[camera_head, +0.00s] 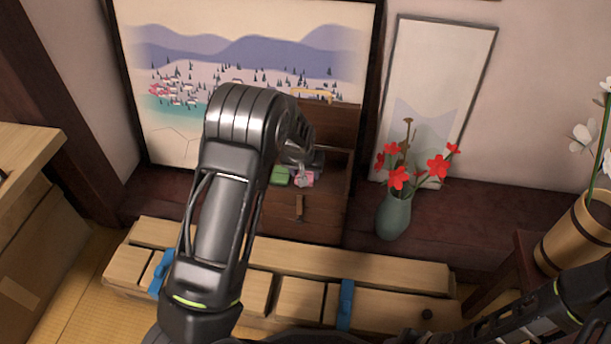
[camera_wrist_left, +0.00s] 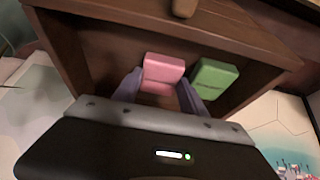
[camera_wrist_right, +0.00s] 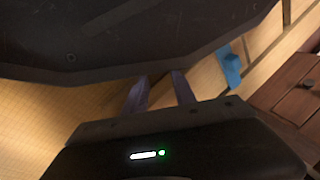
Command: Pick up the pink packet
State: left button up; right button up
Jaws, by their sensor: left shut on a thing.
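The pink packet (camera_wrist_left: 163,70) is in the wooden drawer or box, and in the left wrist view it sits between the two fingers of my left gripper (camera_wrist_left: 160,88). The left gripper is shut on it. In the head view the pink packet (camera_head: 304,181) shows small beneath my left gripper, partly hidden by it. My right gripper (camera_wrist_right: 159,77) has its fingers apart with nothing between them, well away from the packet; it is not visible in the head view.
A green packet (camera_wrist_left: 213,82) lies right beside the pink one. The box walls (camera_wrist_left: 72,50) stand close around both packets. A green vase (camera_head: 393,215) with red flowers stands to the right.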

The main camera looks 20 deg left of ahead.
pick_arm(q)
jog(key=c, duration=0.4)
jog(key=shift+r, duration=0.1)
notch_tip(320, 180, up, 10)
jog(key=p, duration=0.4)
dwell(0.5)
